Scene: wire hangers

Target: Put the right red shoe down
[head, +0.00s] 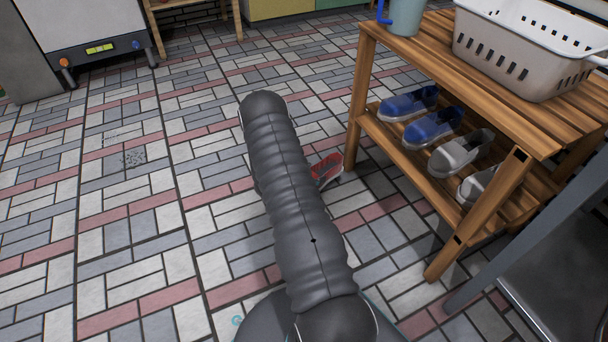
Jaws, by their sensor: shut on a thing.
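A red shoe (326,168) with a pale sole edge shows just to the right of my grey arm, left of the wooden rack. Most of the shoe is hidden behind the arm. My gripper is hidden behind the arm too, so its hold on the shoe does not show. I cannot tell whether the shoe touches the floor or is above it.
A wooden rack (362,95) stands on the right. Its lower shelf holds blue shoes (432,124) and grey shoes (461,152); its top holds a white basket (520,72) and a blue-grey bucket (403,16).

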